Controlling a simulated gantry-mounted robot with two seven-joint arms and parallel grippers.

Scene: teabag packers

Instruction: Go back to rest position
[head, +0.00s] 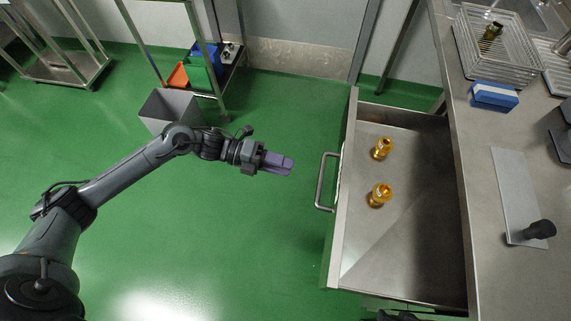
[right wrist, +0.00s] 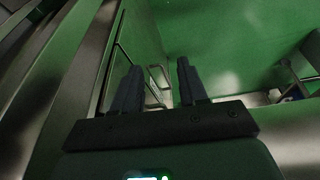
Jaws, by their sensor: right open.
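My left arm reaches in from the left in the head view. Its gripper (head: 290,165) hangs over the green floor, left of the open drawer, with nothing visible beyond its fingertips. Its two purple-grey fingers look close together, but the angle hides any gap between them. My right gripper (right wrist: 156,69) shows in the right wrist view with its two dark fingers spread apart and nothing between them. Green floor and metal frames show past it.
An open metal drawer (head: 405,225) with a handle (head: 321,183) holds two gold fittings (head: 381,148). The counter (head: 455,120) at right carries a wire basket (head: 470,65), a blue box (head: 494,95) and a dark knob-like object (head: 540,229). A grey bin (head: 165,108) stands behind my left arm.

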